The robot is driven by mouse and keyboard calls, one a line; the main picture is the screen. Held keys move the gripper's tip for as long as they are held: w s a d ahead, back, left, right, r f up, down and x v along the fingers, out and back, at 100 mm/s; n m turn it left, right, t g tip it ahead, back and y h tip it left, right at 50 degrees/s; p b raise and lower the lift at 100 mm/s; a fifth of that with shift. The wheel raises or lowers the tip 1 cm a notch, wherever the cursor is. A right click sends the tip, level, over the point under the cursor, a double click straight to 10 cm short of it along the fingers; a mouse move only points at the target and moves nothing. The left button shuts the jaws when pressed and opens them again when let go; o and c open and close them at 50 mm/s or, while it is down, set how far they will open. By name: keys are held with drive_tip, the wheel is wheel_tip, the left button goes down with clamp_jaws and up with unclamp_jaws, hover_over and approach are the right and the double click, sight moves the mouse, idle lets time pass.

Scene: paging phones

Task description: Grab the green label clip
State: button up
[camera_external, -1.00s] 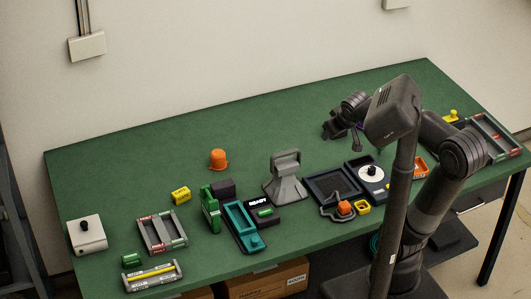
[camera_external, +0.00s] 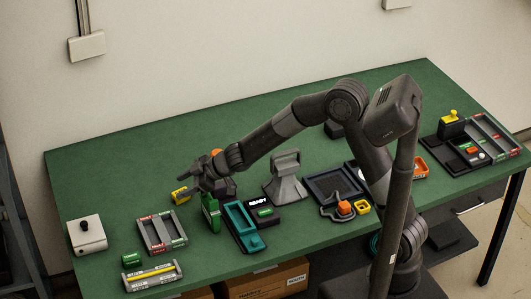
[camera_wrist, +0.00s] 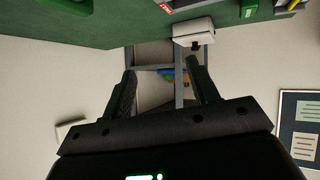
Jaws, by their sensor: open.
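A small green clip-like block (camera_external: 132,259) lies on the table at the front left, just behind a grey tray with a yellow strip. It seems to show at the top right of the wrist view (camera_wrist: 248,11).
A white box with a black knob (camera_external: 87,237), a grey tray with red and green labels (camera_external: 150,235), and the yellow-strip tray (camera_external: 135,284) surround the green block. An upright green handset (camera_external: 210,213) stands close below my gripper. The back left of the table is clear.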

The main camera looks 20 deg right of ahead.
sight(128, 259)
drive_tip(key=s+a+f+n+g, duration=0.1)
drive_tip(key=s+a+f, duration=0.2)
drive_tip(key=a, duration=0.1)
drive_tip(key=s+a+f+n+g+y, duration=0.1)
drive_tip(key=s+a+f+g, duration=0.1)
drive_tip(key=s+a+f, duration=0.1)
drive_tip(key=s+a+f+n+g+y, duration=0.1)
drive_tip(key=s+a+f+g, duration=0.1)
drive_tip(key=a, duration=0.3)
drive_tip(key=shift+s+f, duration=0.45)
drive_tip(key=shift+s, duration=0.4)
drive_tip(key=x, duration=0.4)
drive_tip(key=shift+a+f, duration=0.1)
drive_tip(key=shift+a, duration=0.3)
drive_tip(key=shift+r+x, duration=0.15)
drive_tip(key=shift+x, duration=1.3)
drive_tip(key=shift+r+x, duration=0.15)
drive_tip(key=shift+x, duration=1.25)
drive_tip(key=shift+s+a, duration=0.1)
drive_tip(key=shift+a, duration=0.05)
drive_tip(key=shift+c, duration=0.5)
drive_tip(key=c, duration=0.9)
drive_tip(key=shift+c, duration=0.2)
